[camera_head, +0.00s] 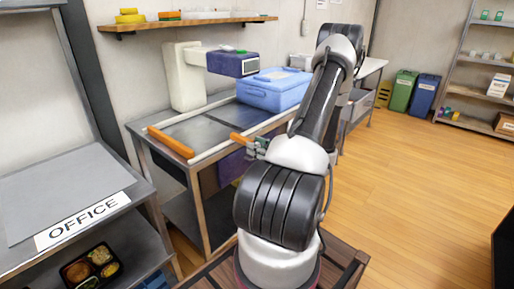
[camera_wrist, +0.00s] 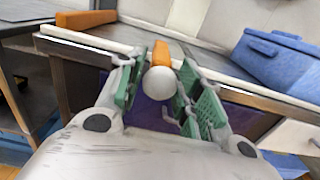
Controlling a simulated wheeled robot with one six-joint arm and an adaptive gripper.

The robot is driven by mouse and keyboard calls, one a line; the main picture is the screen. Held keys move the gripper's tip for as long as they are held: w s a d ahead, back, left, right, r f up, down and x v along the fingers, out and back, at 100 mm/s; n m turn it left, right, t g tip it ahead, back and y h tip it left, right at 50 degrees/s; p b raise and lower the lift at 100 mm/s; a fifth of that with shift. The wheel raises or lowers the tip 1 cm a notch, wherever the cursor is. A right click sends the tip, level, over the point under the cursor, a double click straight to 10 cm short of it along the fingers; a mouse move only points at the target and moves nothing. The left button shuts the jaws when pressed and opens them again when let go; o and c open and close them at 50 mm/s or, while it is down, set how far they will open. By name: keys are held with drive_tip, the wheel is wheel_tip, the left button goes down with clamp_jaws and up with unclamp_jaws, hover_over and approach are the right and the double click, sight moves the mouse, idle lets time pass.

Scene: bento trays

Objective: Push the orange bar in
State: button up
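A long orange bar (camera_head: 170,142) lies along the left end of the machine's flat bed; its end also shows at the upper left of the wrist view (camera_wrist: 86,19). A second, shorter-looking orange piece (camera_wrist: 161,52) points toward my gripper (camera_wrist: 162,92), with a white ball (camera_wrist: 158,83) at its near end. This piece also shows in the head view (camera_head: 240,137), just left of my gripper (camera_head: 257,147). The green finger pads stand apart on either side of the ball. Whether they touch it is unclear.
A blue lidded box (camera_head: 273,90) stands on the table behind my gripper. A white and purple machine (camera_head: 186,77) stands at the back of the bed. An OFFICE shelf (camera_head: 84,220) with a food tray (camera_head: 90,267) is at the left. Open wooden floor lies to the right.

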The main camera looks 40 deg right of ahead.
sight(241, 139)
clamp_jaws()
drive_tip(key=w, duration=0.8)
drive_tip(key=shift+w+a, duration=0.15)
drive_tip(key=shift+a, duration=0.1)
drive_tip(key=o, duration=0.6)
unclamp_jaws()
drive_tip(key=shift+w, duration=0.1)
drive_tip(key=shift+c, duration=0.2)
drive_tip(key=shift+a, duration=0.1)
drive_tip(key=s+d, duration=0.1)
drive_tip(key=s, duration=1.1)
